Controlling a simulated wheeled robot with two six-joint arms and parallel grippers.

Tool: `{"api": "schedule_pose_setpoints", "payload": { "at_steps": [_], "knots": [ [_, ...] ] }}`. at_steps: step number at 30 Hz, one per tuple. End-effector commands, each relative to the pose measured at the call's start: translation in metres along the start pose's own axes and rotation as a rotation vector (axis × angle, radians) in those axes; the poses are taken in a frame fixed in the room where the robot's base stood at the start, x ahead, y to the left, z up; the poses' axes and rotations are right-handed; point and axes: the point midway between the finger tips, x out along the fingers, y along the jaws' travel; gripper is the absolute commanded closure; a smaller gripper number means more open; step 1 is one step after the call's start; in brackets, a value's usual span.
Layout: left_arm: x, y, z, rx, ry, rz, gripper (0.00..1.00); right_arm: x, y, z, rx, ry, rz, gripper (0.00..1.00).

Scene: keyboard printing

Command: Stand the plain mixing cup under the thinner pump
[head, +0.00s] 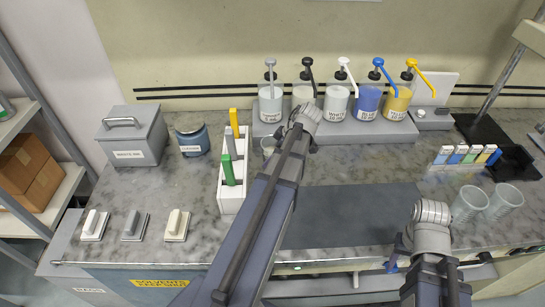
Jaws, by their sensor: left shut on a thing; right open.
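A clear plain mixing cup (267,143) shows in the head view just left of my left forearm, in front of the pump bottles' platform. It is partly hidden by the arm. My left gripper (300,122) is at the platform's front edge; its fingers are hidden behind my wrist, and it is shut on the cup. The thinner pump (270,100), a pale bottle with a grey nozzle, stands at the left end of the row, just behind the cup. I cannot tell whether the cup touches the counter. My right gripper (425,225) is open over the counter's front edge, its fingers mostly hidden.
Pump bottles with black, white (338,100), blue and yellow nozzles stand right of the thinner. A white rack (231,200) with green and yellow handled tools stands left of my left arm. Two cup stacks (469,205) stand at right. A dark mat (350,215) lies clear between the arms.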

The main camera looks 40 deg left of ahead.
Motion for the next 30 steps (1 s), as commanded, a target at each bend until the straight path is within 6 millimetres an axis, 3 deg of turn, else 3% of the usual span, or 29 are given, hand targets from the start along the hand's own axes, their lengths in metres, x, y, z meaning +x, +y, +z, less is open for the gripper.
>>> {"api": "schedule_pose_setpoints", "payload": {
  "at_steps": [8,9,10,20,30],
  "knots": [
    [0.003,0.0,0.002,0.0,0.0,0.0,0.69,0.004,0.0,0.0,0.0,0.0,0.0,0.5],
    [0.002,0.0,0.001,0.0,0.0,0.0,0.03,0.002,0.0,0.0,0.0,0.0,0.0,0.5],
    [0.002,0.0,0.001,0.0,0.0,0.0,0.0,0.002,0.0,0.0,0.0,0.0,0.0,0.5],
    [-0.003,0.0,-0.002,0.0,0.0,0.0,0.0,-0.003,0.0,0.0,0.0,0.0,0.0,0.5],
    [-0.058,0.0,-0.004,0.002,0.0,0.002,0.0,-0.052,0.005,0.003,0.0,0.0,0.0,0.5]
  ]
}}
